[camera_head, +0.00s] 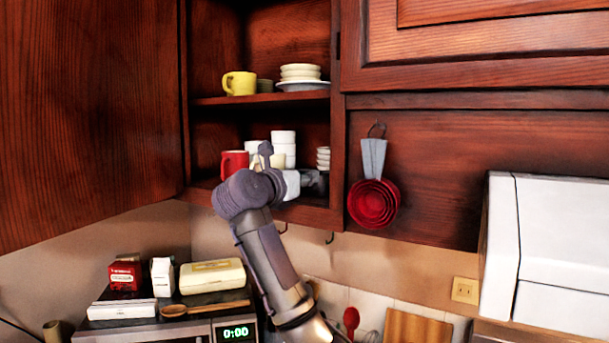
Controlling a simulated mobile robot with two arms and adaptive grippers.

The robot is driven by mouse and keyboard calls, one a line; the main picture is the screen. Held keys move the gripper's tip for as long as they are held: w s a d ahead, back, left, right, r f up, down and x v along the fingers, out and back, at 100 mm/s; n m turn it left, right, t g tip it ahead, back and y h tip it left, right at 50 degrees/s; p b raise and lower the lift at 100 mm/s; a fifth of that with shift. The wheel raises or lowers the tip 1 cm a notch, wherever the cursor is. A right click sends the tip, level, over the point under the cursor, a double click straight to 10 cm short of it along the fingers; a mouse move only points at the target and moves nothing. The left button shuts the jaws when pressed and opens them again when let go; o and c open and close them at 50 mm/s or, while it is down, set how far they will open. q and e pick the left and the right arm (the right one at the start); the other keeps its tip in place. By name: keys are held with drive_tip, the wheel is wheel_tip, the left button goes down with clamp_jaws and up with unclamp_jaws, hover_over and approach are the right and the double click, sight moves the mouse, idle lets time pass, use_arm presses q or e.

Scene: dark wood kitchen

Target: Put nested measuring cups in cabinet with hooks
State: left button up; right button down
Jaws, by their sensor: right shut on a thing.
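The nested measuring cups (373,203) are red, with grey handles pointing up and a thin ring at the top. They hang against the wood front right of the open cabinet compartment. The cabinet (337,130) stands open, with a brown door (90,110) swung out to the left. My right gripper (318,182) is at the lower shelf, just left of the cabinet's upright post and left of the cups, with a gap between it and them. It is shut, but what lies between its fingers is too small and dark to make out. My left gripper is not in view.
The lower shelf holds a red mug (233,163), stacked white cups (284,147) and small bowls (323,158). A yellow mug (240,83) and stacked dishes (301,76) are on the upper shelf. Small hooks (330,239) show under the cabinet. A white hood (550,245) is at right.

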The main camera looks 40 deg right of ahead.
drive_tip(key=shift+f, duration=0.1)
drive_tip(key=c, duration=1)
unclamp_jaws()
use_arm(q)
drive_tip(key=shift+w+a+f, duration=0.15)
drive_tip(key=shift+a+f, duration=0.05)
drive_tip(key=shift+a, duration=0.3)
use_arm(e)
drive_tip(key=shift+r, duration=0.3)
use_arm(q)
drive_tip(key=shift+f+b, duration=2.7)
drive_tip(key=shift+b, duration=0.2)
use_arm(e)
drive_tip(key=shift+v, duration=6.05)
drive_tip(key=shift+f, duration=0.1)
